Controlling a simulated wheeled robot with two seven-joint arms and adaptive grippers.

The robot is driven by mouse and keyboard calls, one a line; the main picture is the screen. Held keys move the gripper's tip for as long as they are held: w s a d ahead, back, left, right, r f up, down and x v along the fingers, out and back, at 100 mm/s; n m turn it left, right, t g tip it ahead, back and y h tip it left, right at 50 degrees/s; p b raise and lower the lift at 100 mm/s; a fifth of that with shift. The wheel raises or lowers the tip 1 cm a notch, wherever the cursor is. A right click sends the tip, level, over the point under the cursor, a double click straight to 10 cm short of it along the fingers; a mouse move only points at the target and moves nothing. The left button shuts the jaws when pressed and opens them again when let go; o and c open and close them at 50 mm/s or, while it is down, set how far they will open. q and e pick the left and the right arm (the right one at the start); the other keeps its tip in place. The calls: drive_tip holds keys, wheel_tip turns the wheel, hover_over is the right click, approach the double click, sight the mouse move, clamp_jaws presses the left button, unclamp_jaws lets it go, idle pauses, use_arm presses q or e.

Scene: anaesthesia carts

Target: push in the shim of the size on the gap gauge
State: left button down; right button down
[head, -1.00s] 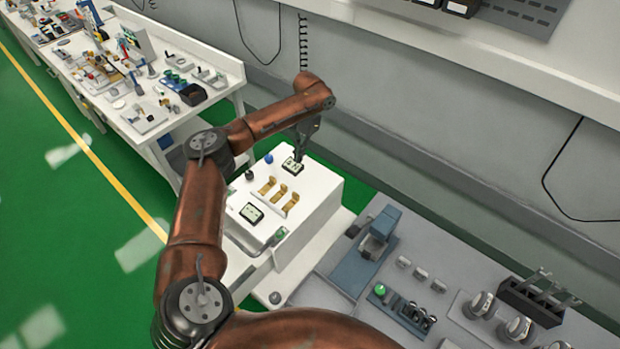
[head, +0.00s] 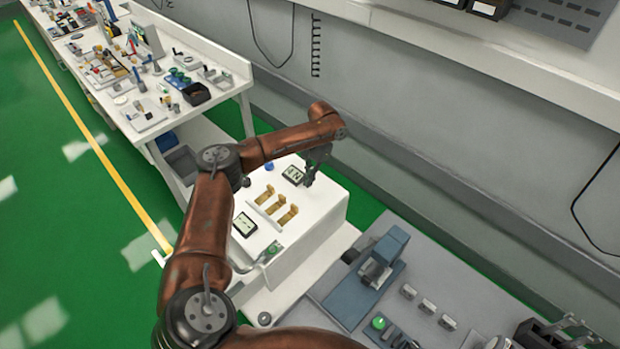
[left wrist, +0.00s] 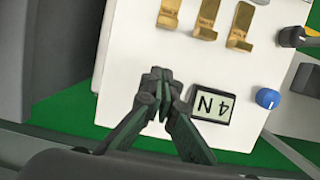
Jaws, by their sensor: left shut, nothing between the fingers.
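Three brass shims (head: 276,204) stand in a row on top of the white box (head: 310,218); the middle one also shows at the top of the left wrist view (left wrist: 206,20). A small display (head: 244,224) lies in front of them, its reading too small to make out. A second display (head: 293,175) lies near the box's back edge; in the left wrist view (left wrist: 212,105) it appears upside down and seems to read 4 N. My left gripper (head: 309,182) is shut and empty, pointing down beside this second display, apart from the shims. My right gripper is not in view.
A blue knob (head: 269,167) sits by the second display, and a green button (head: 273,248) is at the box's front. A grey bench with a blue-grey clamp-like device (head: 372,272) stands to the right. A cluttered white workbench (head: 186,50) stands behind left.

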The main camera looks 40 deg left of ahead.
sight(286, 217)
use_arm(q)
drive_tip(key=b+x, duration=0.1)
drive_tip(key=x, duration=0.5)
drive_tip(key=s, duration=0.3)
drive_tip(key=shift+a, duration=0.2)
drive_tip(key=shift+s, duration=0.45)
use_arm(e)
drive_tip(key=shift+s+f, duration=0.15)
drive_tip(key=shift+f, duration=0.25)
